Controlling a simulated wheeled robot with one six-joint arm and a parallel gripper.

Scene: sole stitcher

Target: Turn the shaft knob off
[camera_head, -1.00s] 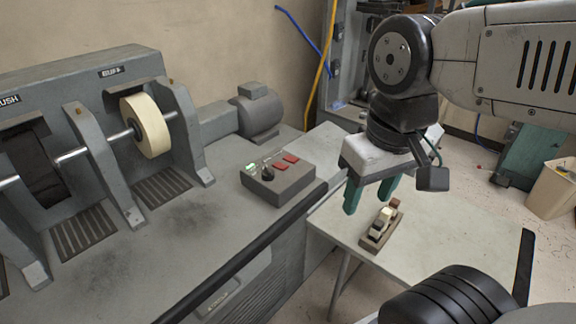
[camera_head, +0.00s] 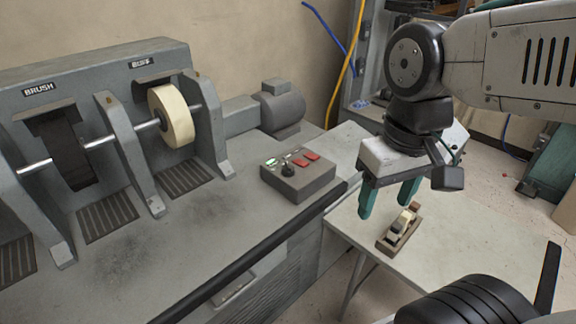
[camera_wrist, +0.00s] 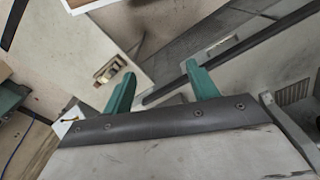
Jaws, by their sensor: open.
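The box sits on the right end of the machine bench. My gripper (camera_head: 386,203) has green fingers pointing down, to the right of the box and over the side table. The fingers are spread with nothing between them; the wrist view also shows them apart (camera_wrist: 162,92). The knob does not show in the wrist view.
A small block-like object on a brown base (camera_head: 401,228) lies on the side table (camera_head: 455,215) close to my fingers. The machine has a cream buff wheel (camera_head: 172,116), a dark brush (camera_head: 70,150) and a motor (camera_head: 278,110). The bench front has a black edge (camera_head: 250,252).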

